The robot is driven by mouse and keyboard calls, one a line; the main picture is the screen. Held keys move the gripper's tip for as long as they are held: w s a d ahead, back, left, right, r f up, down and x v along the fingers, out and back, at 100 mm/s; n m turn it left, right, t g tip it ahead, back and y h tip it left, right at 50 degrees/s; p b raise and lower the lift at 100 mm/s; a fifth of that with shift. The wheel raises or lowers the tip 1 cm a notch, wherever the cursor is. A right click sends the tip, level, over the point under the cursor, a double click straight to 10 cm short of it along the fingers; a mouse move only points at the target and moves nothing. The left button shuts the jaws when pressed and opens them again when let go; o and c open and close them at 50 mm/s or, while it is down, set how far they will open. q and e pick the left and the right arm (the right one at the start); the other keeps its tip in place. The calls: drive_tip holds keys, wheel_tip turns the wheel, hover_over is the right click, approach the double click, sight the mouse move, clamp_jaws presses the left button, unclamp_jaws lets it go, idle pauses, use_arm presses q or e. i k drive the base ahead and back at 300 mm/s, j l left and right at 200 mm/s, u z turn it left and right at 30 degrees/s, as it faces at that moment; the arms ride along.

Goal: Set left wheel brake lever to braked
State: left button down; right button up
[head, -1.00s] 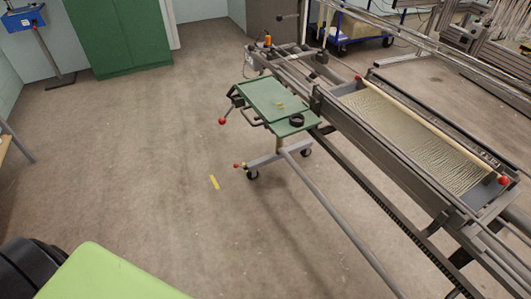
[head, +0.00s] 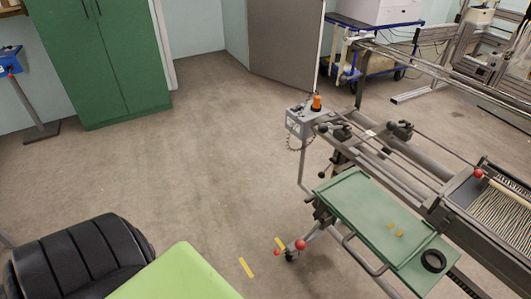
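The large ball and lever partly cover that area, and the brake's exact position cannot be told. Neither of my grippers is in view.
The warp machine frame (head: 415,165) runs along the right, with a grey box and orange lamp (head: 316,102) at its end. A green cabinet (head: 98,60) stands at the back left. The floor (head: 190,160) left of the trolley is clear, with yellow marks (head: 246,268).

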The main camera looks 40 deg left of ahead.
sight(277, 251)
drive_tip(key=j, duration=0.65)
drive_tip(key=i+j, duration=0.15)
drive_tip(key=j, duration=0.55)
